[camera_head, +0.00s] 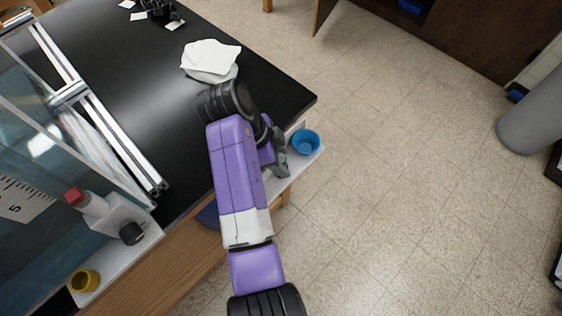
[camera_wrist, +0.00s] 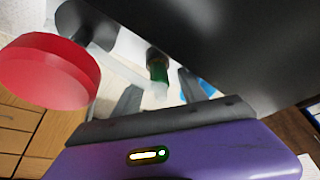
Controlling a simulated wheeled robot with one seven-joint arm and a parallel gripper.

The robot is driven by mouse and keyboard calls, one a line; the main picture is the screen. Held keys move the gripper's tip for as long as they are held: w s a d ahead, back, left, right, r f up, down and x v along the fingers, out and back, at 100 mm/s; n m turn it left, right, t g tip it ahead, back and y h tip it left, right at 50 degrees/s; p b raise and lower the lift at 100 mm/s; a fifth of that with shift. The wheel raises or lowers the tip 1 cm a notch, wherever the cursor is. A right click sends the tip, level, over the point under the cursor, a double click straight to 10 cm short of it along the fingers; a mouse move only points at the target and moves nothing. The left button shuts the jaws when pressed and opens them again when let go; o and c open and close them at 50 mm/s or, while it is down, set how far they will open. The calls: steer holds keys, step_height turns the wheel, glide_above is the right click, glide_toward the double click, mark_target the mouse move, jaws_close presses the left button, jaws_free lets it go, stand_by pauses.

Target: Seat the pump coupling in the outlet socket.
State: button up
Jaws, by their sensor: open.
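My gripper (camera_head: 278,150) is low over the white ledge at the table's right end, partly hidden by my purple arm. In the wrist view my gripper's two grey fingers (camera_wrist: 159,92) are apart. A small dark green cylindrical piece (camera_wrist: 157,68) shows between and beyond them; I see no contact. A bit of green (camera_head: 283,160) also shows beside the gripper in the head view. I cannot tell whether this is the pump coupling. A white block with a dark round opening or knob (camera_head: 132,233) stands at the lower left; I cannot tell whether it is the outlet socket.
A blue cup (camera_head: 305,143) is on the ledge right of my gripper. A large red disc (camera_wrist: 48,72) is close in the wrist view. A red-capped item (camera_head: 86,202), a yellow cup (camera_head: 84,281) and aluminium rails (camera_head: 105,125) are left. A white cloth-like heap (camera_head: 210,60) lies on the black table.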

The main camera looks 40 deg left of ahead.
steer(key=shift+w+d+f, duration=0.1)
steer(key=shift+f, duration=0.25)
steer(key=shift+c, duration=0.3)
jaws_close()
